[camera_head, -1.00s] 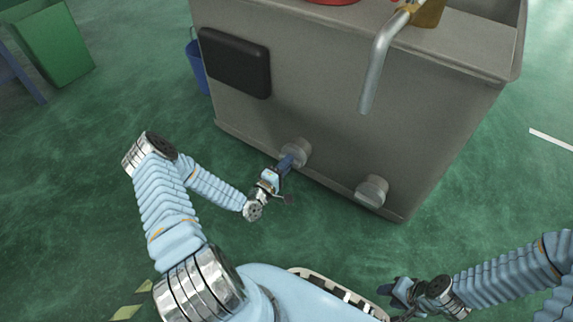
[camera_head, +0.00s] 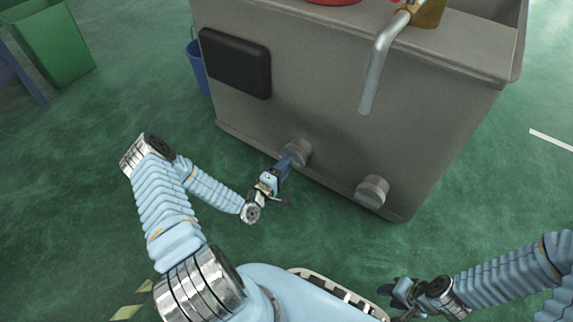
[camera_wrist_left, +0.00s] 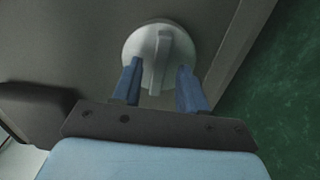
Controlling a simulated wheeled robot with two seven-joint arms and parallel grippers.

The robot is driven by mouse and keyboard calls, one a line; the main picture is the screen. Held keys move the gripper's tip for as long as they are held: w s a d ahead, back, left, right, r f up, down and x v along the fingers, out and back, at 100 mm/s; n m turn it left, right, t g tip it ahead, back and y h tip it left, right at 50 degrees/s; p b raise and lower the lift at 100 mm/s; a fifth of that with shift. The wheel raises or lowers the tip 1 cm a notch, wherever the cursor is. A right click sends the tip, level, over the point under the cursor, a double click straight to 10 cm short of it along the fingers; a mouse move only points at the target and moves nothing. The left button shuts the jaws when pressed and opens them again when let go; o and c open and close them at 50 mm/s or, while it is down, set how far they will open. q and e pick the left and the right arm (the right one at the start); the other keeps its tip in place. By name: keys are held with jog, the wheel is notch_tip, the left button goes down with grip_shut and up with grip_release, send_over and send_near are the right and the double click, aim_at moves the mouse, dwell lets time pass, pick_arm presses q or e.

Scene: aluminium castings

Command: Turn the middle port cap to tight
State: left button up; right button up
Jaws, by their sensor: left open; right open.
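The port cap at my left gripper (camera_head: 299,151) is a round grey knob low on the front of the grey metal tank. In the left wrist view this cap (camera_wrist_left: 160,50) shows a raised bar across its face, standing nearly upright with a slight tilt. My left gripper (camera_head: 286,162) is open, its blue fingers (camera_wrist_left: 158,82) on either side of the bar with gaps to it. A second port cap (camera_head: 372,190) sits further right on the tank. My right gripper (camera_head: 394,294) is open, low in the head view, away from both caps.
The grey tank (camera_head: 330,110) carries a black panel (camera_head: 236,62) and a bent metal pipe (camera_head: 376,65). A blue bucket (camera_head: 198,68) stands behind its left edge. A green bin (camera_head: 55,45) is at the far left. The green floor before the tank is clear.

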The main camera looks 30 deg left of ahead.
pick_arm(q)
jog(key=s+a+p, duration=0.1)
jog(key=s, duration=1.1)
jog(key=shift+s, duration=0.4)
jog(key=d+f+m+g+h, duration=0.2)
jog(key=d+f+m+g, duration=0.1)
jog(key=d+m+g, duration=0.4)
jog(key=d+f+m+g+h, duration=0.25)
jog(key=d+m+g, duration=0.2)
jog(key=d, duration=0.45)
jog(key=s+d+r+m+g+y, duration=0.2)
jog(key=s+d+m+g, duration=0.3)
jog(key=s, duration=0.3)
notch_tip(320, 180, up, 12)
jog(key=n+p, duration=0.1)
jog(key=p, duration=1.1)
jog(key=shift+d+r+g+p, duration=0.15)
jog(key=shift+d+g+p, duration=0.2)
jog(key=shift+p, duration=0.05)
